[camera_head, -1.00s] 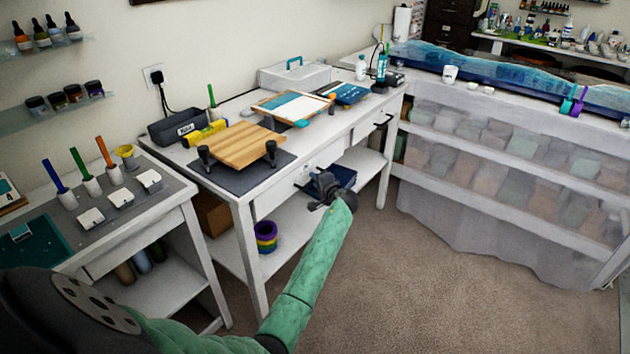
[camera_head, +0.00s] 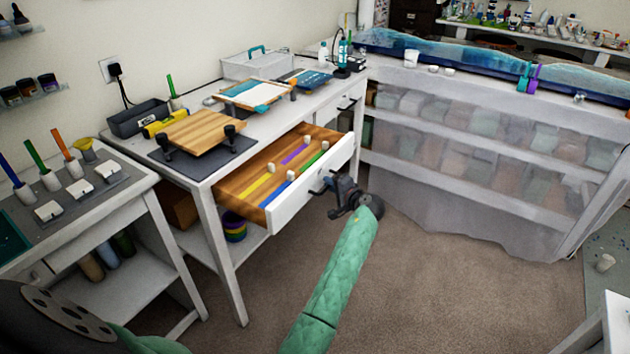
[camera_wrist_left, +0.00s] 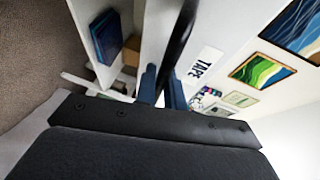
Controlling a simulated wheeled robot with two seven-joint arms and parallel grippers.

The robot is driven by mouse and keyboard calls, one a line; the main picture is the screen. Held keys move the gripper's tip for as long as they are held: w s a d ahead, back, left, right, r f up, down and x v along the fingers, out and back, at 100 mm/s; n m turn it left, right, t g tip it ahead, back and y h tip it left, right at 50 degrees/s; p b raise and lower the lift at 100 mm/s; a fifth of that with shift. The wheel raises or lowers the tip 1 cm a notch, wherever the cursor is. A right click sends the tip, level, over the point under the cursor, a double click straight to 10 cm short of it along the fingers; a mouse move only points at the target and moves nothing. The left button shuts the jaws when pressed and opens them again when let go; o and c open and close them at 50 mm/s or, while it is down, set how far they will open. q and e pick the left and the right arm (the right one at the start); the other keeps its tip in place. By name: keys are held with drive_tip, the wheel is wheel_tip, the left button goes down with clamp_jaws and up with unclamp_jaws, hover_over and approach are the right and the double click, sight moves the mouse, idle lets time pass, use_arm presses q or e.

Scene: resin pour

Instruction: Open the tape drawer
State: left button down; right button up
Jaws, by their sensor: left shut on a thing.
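The tape drawer (camera_head: 318,185) in the white workbench is pulled well out. Its wooden inside holds yellow, purple, blue and green strips and several small white cylinders. My left gripper (camera_head: 326,186) is at the drawer front, shut on its dark handle. In the left wrist view the black handle (camera_wrist_left: 178,45) passes between the blue fingers (camera_wrist_left: 162,92), beside a white label reading TAPE (camera_wrist_left: 203,66). My right gripper is not in view.
A wooden board (camera_head: 198,133) with dark clamps sits on the bench (camera_head: 215,177) above the drawer. A smaller table (camera_head: 100,210) with pens stands at left. A plastic-covered shelf (camera_head: 470,190) stands at right. The carpet (camera_head: 420,290) in front is clear.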

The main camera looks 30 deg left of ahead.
use_arm(q)
drive_tip(key=shift+s+d+f, duration=0.1)
drive_tip(key=shift+s+d, duration=0.05)
drive_tip(key=shift+d, duration=1.6)
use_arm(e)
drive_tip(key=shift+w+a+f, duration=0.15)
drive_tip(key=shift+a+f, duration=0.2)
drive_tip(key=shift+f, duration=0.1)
use_arm(q)
drive_tip(key=c, duration=1.5)
unclamp_jaws()
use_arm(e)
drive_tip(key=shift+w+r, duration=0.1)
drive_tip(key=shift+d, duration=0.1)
